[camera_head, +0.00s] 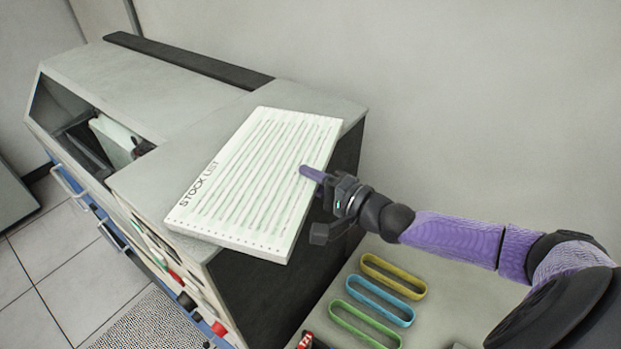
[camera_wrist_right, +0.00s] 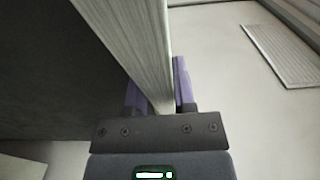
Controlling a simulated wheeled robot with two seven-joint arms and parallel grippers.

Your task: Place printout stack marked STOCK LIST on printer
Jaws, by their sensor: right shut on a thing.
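The printout stack marked STOCK LIST (camera_head: 250,180) is a white block with green lines. In the head view it lies over the top of the grey printer (camera_head: 155,190), with its right side and near corner reaching past the printer's edge. My right gripper (camera_head: 312,173) is shut on the stack's right edge, one finger on top. In the right wrist view the stack's paper edge (camera_wrist_right: 135,45) runs between the purple fingers (camera_wrist_right: 158,92). Whether the stack rests fully on the printer or hovers slightly cannot be told. My left gripper is not in view.
A yellow band (camera_head: 394,275), a blue band (camera_head: 380,300) and a green band (camera_head: 364,325) lie on a pale surface at the right. A dark strip (camera_head: 185,58) runs along the machine's back. The machine has an open recess (camera_head: 90,135) at the left.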

